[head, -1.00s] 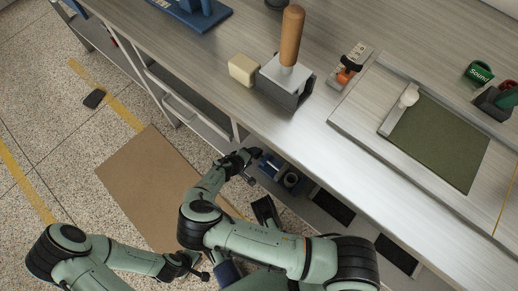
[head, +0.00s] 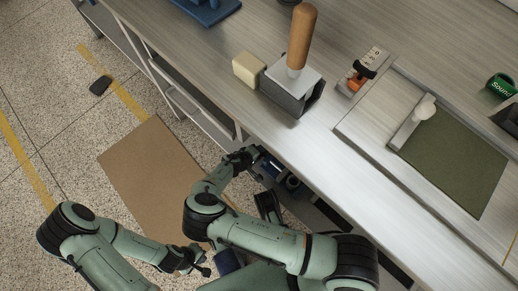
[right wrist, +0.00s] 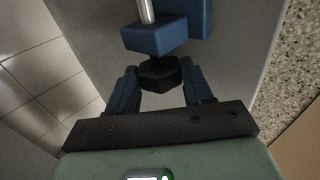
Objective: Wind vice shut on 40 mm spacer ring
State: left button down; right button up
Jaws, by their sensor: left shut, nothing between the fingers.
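The blue vice (head: 268,168) sits low at the bench's front edge, partly hidden by my right arm in the head view. In the right wrist view its blue body (right wrist: 155,37) and a bright metal rod show above a black faceted knob (right wrist: 158,73). My right gripper (right wrist: 159,80) has a finger on each side of that knob; whether they press on it is unclear. In the head view the right gripper (head: 243,158) is dark against the vice. My left gripper (head: 204,268) is shut and empty, away from the vice. I cannot make out the spacer ring for certain.
On the bench stand a wooden-handled tool in a grey holder (head: 291,95), a cream block (head: 249,68), an orange-and-black item (head: 361,74) and a green mat (head: 455,160). A brown mat (head: 155,170) lies on the speckled floor.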

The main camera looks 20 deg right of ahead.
jog(key=shift+f, duration=0.1)
jog(key=shift+a+f+t+h, duration=0.15)
jog(key=shift+t+h, duration=0.45)
jog(key=shift+h, duration=0.7)
jog(key=o, duration=0.7)
jog(key=shift+o, duration=0.2)
